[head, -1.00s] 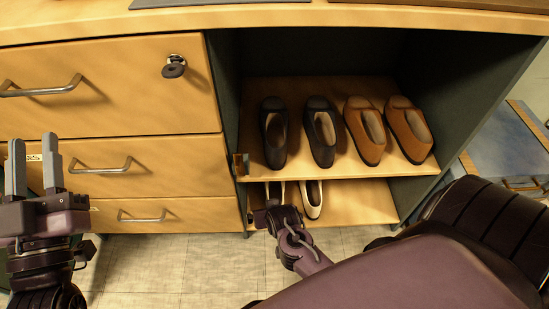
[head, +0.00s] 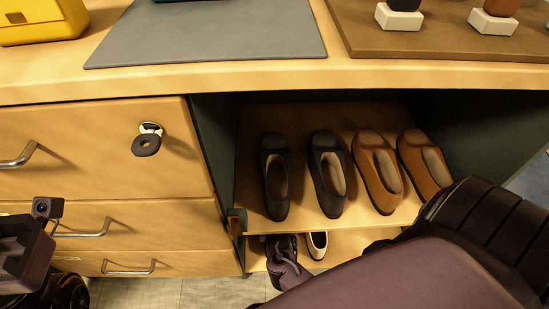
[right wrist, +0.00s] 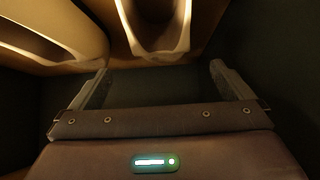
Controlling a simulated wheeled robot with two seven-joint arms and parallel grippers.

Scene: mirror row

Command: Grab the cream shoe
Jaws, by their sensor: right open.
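A cream shoe (head: 317,247) stands on the lower shelf (head: 345,242) of the cabinet, partly hidden by the upper shelf and my right arm.
The upper shelf (head: 245,212) holds two dark shoes (head: 327,175) and two brown shoes (head: 378,172) just above my right arm. A dark side panel (head: 475,135) bounds the compartment on the right. Drawers with handles (head: 128,268) fill the left.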

